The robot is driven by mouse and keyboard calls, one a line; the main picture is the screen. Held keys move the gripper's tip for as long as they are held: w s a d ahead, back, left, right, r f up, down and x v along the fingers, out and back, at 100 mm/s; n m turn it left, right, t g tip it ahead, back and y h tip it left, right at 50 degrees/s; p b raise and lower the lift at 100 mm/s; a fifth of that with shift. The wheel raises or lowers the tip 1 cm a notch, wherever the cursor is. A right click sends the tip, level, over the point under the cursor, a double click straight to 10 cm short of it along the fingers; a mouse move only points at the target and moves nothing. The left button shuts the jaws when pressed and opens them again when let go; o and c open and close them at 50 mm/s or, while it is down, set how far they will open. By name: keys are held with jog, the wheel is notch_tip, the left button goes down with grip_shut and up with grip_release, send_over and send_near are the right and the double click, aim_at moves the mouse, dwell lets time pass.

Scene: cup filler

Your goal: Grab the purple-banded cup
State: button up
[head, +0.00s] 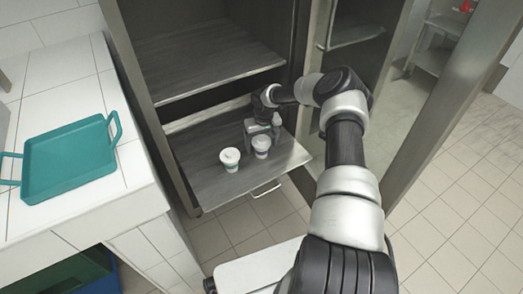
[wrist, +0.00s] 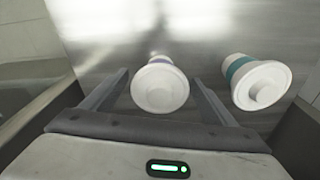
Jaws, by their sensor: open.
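The purple-banded cup (head: 261,147) is white and stands upright on the pulled-out metal shelf, on the right of two cups. In the wrist view the same cup (wrist: 160,88) shows its white top, with a strip of bluish-purple band at its far edge. My gripper (wrist: 160,78) is open, with one finger on each side of this cup and gaps visible on both sides.
A teal-banded white cup (head: 229,159) stands close by on the same shelf (head: 205,183); in the wrist view this cup (wrist: 262,82) is outside my right finger. Cabinet walls and an upper shelf (head: 205,65) surround the area. A teal tray (head: 68,160) sits on the tiled counter.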

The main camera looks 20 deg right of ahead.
jog(key=shift+w+f, duration=0.1)
jog(key=shift+f, duration=0.45)
jog(key=c, duration=1.2)
